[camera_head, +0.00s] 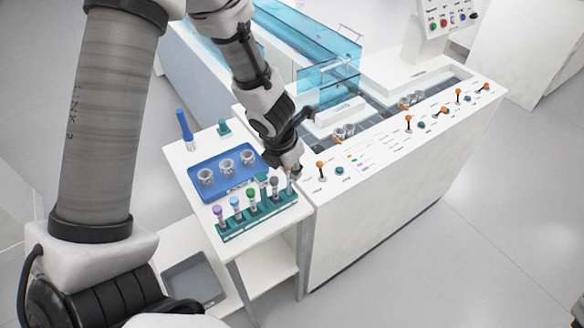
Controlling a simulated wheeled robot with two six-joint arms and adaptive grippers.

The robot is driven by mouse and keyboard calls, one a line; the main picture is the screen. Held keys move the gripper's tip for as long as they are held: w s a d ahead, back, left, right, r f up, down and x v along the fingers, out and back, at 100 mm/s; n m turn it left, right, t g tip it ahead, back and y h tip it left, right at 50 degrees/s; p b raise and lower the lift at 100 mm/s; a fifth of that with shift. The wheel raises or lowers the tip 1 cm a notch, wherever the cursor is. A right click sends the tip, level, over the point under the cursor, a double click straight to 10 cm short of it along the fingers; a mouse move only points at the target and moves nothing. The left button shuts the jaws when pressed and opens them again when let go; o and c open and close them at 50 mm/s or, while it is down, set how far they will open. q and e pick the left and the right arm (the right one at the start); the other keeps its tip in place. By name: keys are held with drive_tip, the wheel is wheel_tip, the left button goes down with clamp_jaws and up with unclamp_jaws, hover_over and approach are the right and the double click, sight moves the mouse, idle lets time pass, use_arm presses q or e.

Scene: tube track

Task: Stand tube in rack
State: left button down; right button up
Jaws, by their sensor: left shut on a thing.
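A green tube rack (232,236) stands along the front edge of the small white side table. Several capped tubes stand upright in it, among them a purple-capped tube (219,213), a blue-capped tube (235,205), a green-capped tube (250,196) and a grey-capped tube (274,187). My left gripper (291,173) is over the rack's right end, shut on a tube (290,187). That tube looks roughly upright, its top hidden by the fingers. I cannot tell whether its lower end sits in a rack hole. My right gripper is out of view.
A blue tray (238,187) with three clear round holders lies behind the rack. A blue upright object (185,130) and a small green block (224,127) stand farther back. The white machine (390,180) with orange-knobbed levers adjoins on the right. A grey bin (190,280) sits below.

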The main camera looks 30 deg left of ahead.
use_arm(q)
drive_tip(key=shift+f+b, duration=0.65)
drive_tip(key=shift+b, duration=0.05)
drive_tip(key=c, duration=1)
unclamp_jaws()
drive_tip(key=shift+r, duration=0.1)
drive_tip(key=v, duration=0.7)
drive_tip(key=shift+r, duration=0.15)
drive_tip(key=shift+s, duration=0.1)
